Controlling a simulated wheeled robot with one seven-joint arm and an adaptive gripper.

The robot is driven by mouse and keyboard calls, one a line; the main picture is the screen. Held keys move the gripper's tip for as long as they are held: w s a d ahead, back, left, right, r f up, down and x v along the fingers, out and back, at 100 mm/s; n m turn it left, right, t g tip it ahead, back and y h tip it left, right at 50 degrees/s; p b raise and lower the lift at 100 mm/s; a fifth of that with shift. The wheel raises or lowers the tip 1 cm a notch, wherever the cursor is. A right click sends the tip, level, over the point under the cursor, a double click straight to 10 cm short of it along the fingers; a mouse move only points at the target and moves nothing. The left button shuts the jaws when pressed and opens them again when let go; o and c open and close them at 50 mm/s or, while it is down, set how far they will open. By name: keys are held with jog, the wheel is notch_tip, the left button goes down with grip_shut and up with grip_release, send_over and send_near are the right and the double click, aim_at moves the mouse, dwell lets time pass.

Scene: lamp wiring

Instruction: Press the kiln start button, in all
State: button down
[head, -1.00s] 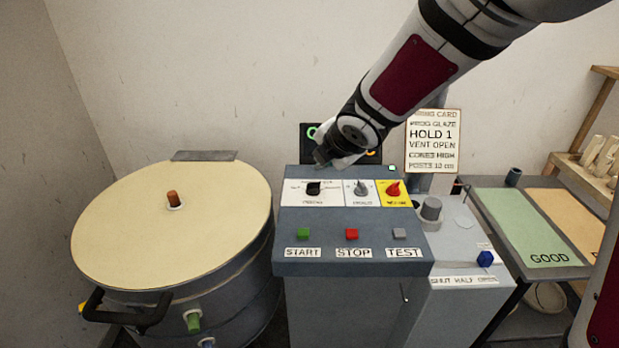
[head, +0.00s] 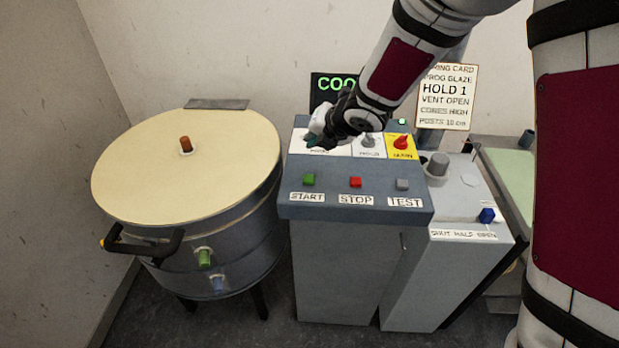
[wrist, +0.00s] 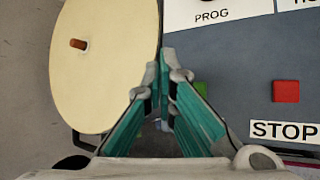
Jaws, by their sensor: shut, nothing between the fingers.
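The green START button (head: 309,179) sits at the left of the grey control panel (head: 335,211), above its START label. In the wrist view a sliver of the green button (wrist: 201,88) shows just right of my fingertips, and the START label is hidden. My gripper (head: 316,142) is shut and empty, over the panel's upper left, up and behind the green button in the head view. In the wrist view my gripper's teal fingers (wrist: 166,60) come together left of the green button. A gap between fingertips and panel cannot be judged.
The red STOP button (head: 355,182) and grey TEST button (head: 402,184) stand to the right. Knobs, including a red one (head: 402,142), line the panel's top. The round kiln (head: 230,160) stands left, and a vent box (head: 470,205) with a blue knob stands right.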

jog(key=b, duration=0.5)
send_over(312, 177)
notch_tip(312, 177, down, 6)
jog(key=shift+w+f, duration=0.1)
jog(key=shift+f, duration=0.15)
jog(key=shift+f+b, duration=0.95)
jog(key=shift+b, duration=0.2)
jog(key=shift+f, duration=0.2)
jog(key=shift+f+b, duration=0.3)
jog(key=shift+b, duration=0.3)
jog(key=shift+f+b, duration=0.45)
jog(key=shift+b, duration=0.2)
dwell(0.9)
dwell(0.3)
jog(key=shift+r+p, duration=0.7)
jog(key=shift+r, duration=0.25)
jog(key=shift+r+p, duration=2.25)
jog(key=shift+r, duration=0.25)
